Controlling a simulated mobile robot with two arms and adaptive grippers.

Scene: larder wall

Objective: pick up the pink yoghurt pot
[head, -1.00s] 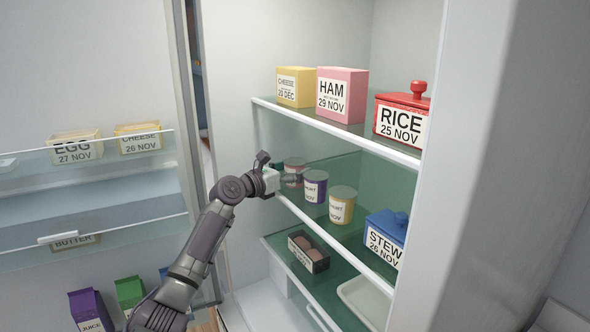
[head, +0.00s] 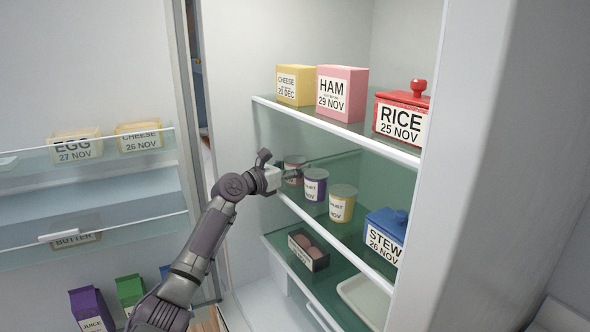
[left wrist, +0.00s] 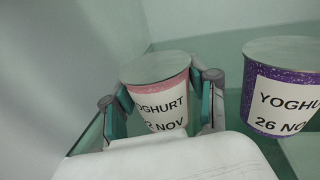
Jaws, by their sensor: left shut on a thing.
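The pink yoghurt pot (left wrist: 160,88) stands upright in the left wrist view, with a grey lid and a white label whose date is partly hidden. In the head view the pot (head: 293,161) is on the middle shelf at its left end, partly covered by my gripper. My left gripper (head: 291,175) reaches in from the left. Its two fingers are on either side of the pot and shut on it, as the left wrist view (left wrist: 162,108) also shows. I cannot tell whether the pot is clear of the shelf. My right gripper is not in view.
A purple yoghurt pot (head: 315,186) stands close to the right of the pink one, then a yellow pot (head: 342,204). A blue stew box (head: 385,237) is further right. The upper shelf edge (head: 335,131) runs above my gripper. The fridge wall is close on the left.

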